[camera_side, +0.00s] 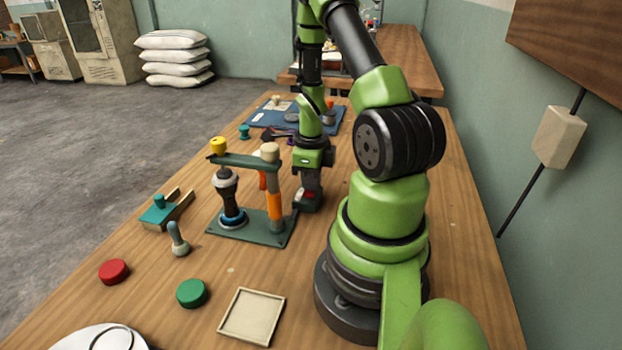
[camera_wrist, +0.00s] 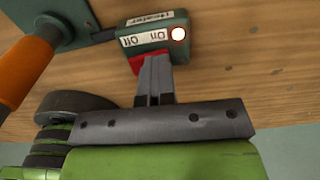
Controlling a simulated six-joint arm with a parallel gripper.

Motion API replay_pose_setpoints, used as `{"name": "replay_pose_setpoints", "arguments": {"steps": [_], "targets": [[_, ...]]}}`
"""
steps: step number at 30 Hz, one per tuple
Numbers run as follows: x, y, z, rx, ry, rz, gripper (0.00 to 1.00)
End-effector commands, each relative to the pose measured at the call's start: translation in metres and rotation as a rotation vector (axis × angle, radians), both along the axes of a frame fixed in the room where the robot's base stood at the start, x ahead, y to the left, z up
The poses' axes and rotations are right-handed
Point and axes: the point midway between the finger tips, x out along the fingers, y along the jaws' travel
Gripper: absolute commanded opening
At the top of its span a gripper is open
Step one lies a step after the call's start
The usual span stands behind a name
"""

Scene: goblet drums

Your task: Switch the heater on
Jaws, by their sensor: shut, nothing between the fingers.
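The heater switch (camera_wrist: 160,42) is a small dark green box with labels reading "Heater", "On" and "Off" in the wrist view. A round lamp (camera_wrist: 178,34) on it is bright white with an orange rim and looks lit. A red part (camera_wrist: 136,64) of the switch shows at my fingertips. My gripper (camera_wrist: 154,62) is shut and empty, its tips at the red part; whether they press on it I cannot tell. In the side view, my gripper (camera_side: 309,187) points down over the switch (camera_side: 303,206), partly hiding it.
Red (camera_side: 113,271) and green (camera_side: 191,293) discs and a shallow square tray (camera_side: 251,316) lie nearer. A blue mat (camera_side: 265,117) is behind. The table's right side is fairly clear.

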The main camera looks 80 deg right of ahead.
Motion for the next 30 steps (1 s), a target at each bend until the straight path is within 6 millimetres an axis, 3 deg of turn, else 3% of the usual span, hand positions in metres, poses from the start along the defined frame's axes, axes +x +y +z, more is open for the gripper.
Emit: {"name": "replay_pose_setpoints", "arguments": {"steps": [9,22,30], "targets": [[0.000,0.015,0.002,0.007,0.004,0.004,0.00],[0.000,0.016,0.005,0.004,0.003,0.002,0.00],[0.001,0.022,0.039,0.000,-0.001,0.004,0.00]]}}
